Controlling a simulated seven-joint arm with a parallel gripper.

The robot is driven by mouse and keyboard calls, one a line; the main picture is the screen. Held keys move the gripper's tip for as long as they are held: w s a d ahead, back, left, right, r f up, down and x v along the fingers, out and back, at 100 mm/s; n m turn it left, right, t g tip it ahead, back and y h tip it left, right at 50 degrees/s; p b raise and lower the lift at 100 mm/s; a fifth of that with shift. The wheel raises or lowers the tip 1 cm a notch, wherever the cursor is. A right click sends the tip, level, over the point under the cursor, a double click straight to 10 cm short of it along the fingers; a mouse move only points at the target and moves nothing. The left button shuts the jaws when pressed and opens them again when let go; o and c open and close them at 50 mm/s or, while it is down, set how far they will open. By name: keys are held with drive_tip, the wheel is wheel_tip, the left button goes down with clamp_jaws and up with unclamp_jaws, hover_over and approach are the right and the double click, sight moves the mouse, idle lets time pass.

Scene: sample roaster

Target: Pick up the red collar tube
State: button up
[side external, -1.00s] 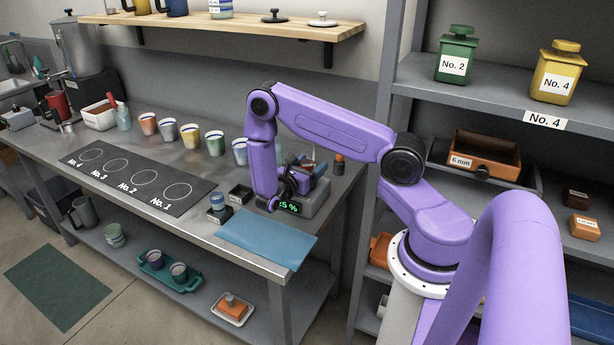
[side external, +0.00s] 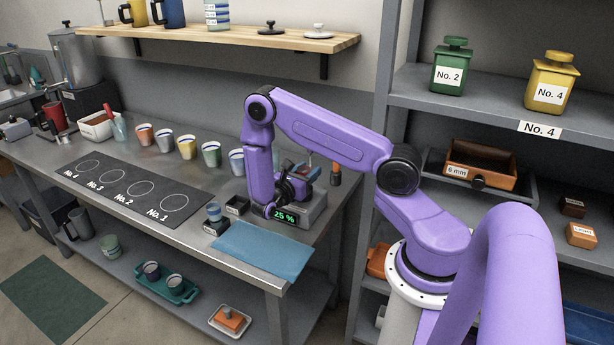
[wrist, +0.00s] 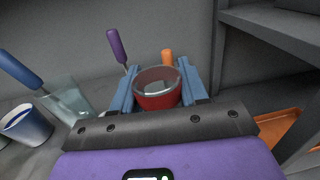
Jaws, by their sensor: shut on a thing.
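The red collar tube (wrist: 156,97) is a short, round red piece with a pale, glassy rim and an open top. In the wrist view it sits between the two blue fingers of my gripper (wrist: 157,72), which are shut on it. In the side view my gripper (side external: 302,172) is at the right end of the bench, just above or beside a grey device with a green "25 %" display (side external: 285,216). The tube cannot be made out clearly there, and I cannot tell whether it touches anything below.
A blue mat (side external: 262,250) lies at the bench's front edge. A dark cup stand (side external: 216,226) and a row of coloured cups (side external: 187,147) are to the left. Shelving (side external: 490,105) rises to the right. Purple-handled (wrist: 118,46) and orange-handled (wrist: 167,57) tools stand beyond the fingers.

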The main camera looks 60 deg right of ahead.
drive_tip(key=shift+r, duration=3.85)
drive_tip(key=w+a+f+n+t+y, duration=0.15)
drive_tip(key=a+n+t+y, duration=0.35)
drive_tip(key=a+n+t, duration=0.5)
drive_tip(key=w+a+n+t+y, duration=0.3)
drive_tip(key=a+t, duration=0.5)
drive_tip(key=a, duration=0.7)
wheel_tip(320, 180, up, 10)
drive_tip(key=w+n+t+y, duration=0.1)
drive_tip(key=n+y, duration=0.1)
drive_tip(key=y, duration=0.2)
drive_tip(key=shift+n+y, duration=0.4)
drive_tip(key=shift+w+d+f, duration=0.1)
drive_tip(key=shift+d, duration=0.05)
